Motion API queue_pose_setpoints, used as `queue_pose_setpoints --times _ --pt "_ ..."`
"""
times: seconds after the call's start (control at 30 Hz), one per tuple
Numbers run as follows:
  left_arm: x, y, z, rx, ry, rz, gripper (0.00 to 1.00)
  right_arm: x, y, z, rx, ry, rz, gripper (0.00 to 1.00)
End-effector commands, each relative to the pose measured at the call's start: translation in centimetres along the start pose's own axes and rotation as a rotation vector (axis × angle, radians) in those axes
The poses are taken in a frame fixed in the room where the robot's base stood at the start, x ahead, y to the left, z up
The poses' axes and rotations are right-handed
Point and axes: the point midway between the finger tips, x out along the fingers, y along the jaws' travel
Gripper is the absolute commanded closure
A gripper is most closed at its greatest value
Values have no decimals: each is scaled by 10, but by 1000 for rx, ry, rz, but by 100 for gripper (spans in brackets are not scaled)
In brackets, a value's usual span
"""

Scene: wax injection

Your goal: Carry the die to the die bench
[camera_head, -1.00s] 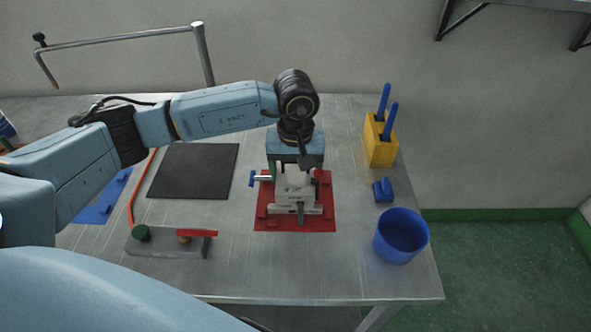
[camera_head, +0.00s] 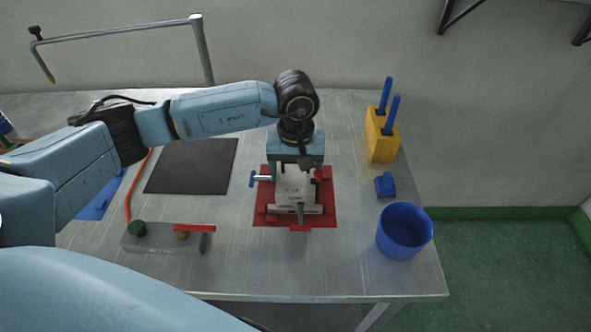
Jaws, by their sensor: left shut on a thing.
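The die (camera_head: 295,191) is a pale grey metal block with a blue-ended handle on its left, a red part on its right and a dark rod at its front. It is over the red mat (camera_head: 263,214) on the metal table (camera_head: 330,270); whether it touches the mat is hard to tell. My left gripper (camera_head: 296,172) points down from above and is shut on the die, its fingers partly hidden by the die's top. My right gripper is not in view.
A black mat (camera_head: 192,166) lies left of the die. A grey valve block (camera_head: 163,240) with a red lever is at front left. A yellow holder (camera_head: 381,140), a small blue object (camera_head: 386,185) and a blue cup (camera_head: 404,232) stand at the right. A bent metal pipe (camera_head: 110,33) rises at the back left.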

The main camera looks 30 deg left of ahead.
Motion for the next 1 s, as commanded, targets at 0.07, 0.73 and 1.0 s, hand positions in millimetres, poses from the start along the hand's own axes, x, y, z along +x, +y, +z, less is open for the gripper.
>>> queue_pose_setpoints --times 0.07,0.73,1.0 --pt "-1 1 -2 -1 5 5 74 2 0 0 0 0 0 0" --pt "-17 0 -1 0 2 1 0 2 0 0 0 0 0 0" --pt "-78 1 -1 0 5 4 0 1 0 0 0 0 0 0"
